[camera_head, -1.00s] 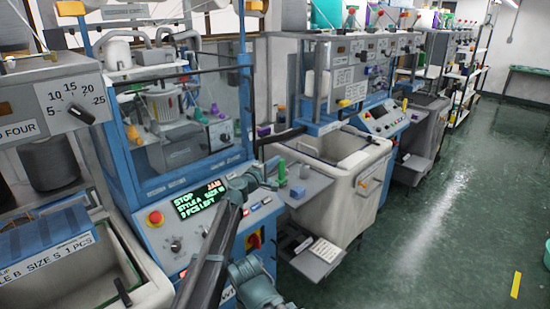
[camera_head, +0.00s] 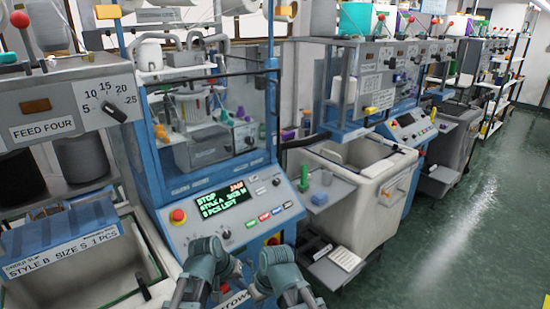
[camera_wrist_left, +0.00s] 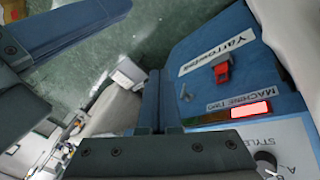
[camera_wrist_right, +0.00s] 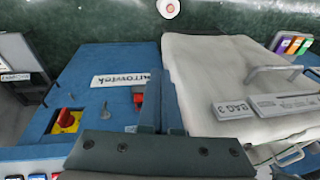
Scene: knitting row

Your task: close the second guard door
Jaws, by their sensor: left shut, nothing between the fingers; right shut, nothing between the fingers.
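The clear guard door (camera_head: 215,125) with dark edges stands across the front of the middle blue knitting machine. I cannot tell whether its edge is flush with the frame. The machine's control panel (camera_head: 258,213) shows STOP and JAM. In the left wrist view its label (camera_wrist_left: 242,111) seems to read MACHINE TWO. My left gripper (camera_head: 208,245) is low in front of this machine, below and apart from the door. Its fingers (camera_wrist_left: 157,100) are together and empty. My right gripper (camera_head: 272,252) is beside it, also low, with its fingers (camera_wrist_right: 152,100) together and empty.
A red stop knob (camera_head: 178,215) is on the panel's left. A white bin (camera_head: 375,190) and a grey shelf (camera_head: 322,190) stand to the right. Another machine's bin (camera_head: 70,290) is at the left. Green floor (camera_head: 460,230) is open at the right.

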